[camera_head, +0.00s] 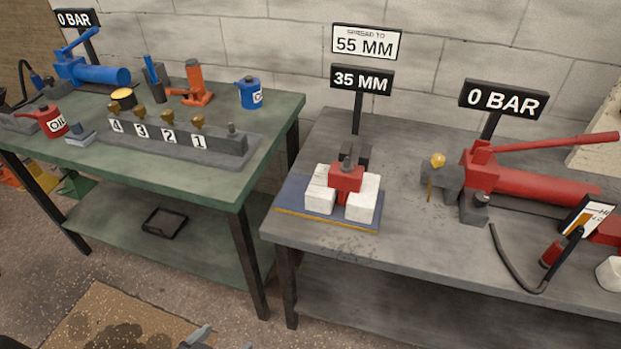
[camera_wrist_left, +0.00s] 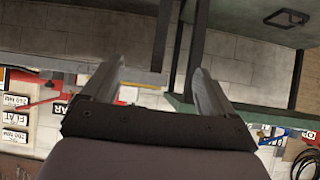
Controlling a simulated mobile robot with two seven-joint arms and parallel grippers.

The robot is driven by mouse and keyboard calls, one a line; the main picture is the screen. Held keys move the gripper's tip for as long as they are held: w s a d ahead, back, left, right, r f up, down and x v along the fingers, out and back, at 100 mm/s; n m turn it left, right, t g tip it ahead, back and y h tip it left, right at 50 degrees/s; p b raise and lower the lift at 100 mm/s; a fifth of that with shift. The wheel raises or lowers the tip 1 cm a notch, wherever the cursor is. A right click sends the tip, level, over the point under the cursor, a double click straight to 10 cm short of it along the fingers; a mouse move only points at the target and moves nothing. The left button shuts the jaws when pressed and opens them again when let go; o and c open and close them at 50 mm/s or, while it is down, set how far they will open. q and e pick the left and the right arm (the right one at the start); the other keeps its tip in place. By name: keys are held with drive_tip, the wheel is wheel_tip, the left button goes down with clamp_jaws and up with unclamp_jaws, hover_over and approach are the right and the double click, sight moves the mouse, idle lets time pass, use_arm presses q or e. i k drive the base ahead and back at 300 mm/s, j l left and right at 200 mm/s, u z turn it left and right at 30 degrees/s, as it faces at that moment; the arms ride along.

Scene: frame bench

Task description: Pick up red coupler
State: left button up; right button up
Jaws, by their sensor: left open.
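A small red cylinder (camera_head: 553,252), which looks like the red coupler, is at the right of the grey bench, beside the end of a black hose (camera_head: 518,284). The tilted white card partly crowds it, so its exact shape is hard to tell. My left gripper (camera_head: 198,338) just enters the head view at the bottom edge, in front of and below the benches, far from the red cylinder. In the left wrist view its two fingers (camera_wrist_left: 158,84) are apart with nothing between them. My right gripper is in neither view.
The grey bench (camera_head: 400,255) holds a red hand pump (camera_head: 530,186), a spreader with white blocks (camera_head: 358,200) and sign posts. The green bench (camera_head: 190,182) holds a numbered manifold (camera_head: 175,140), a blue pump (camera_head: 95,73) and oil cans. A gap separates the benches.

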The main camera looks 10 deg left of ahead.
sight(552, 252)
drive_tip(key=l+z, duration=0.15)
drive_tip(key=l, duration=0.45)
drive_tip(key=i+l+z, duration=0.15)
drive_tip(key=l, duration=0.5)
drive_tip(key=l+z, duration=0.2)
drive_tip(key=l, duration=0.4)
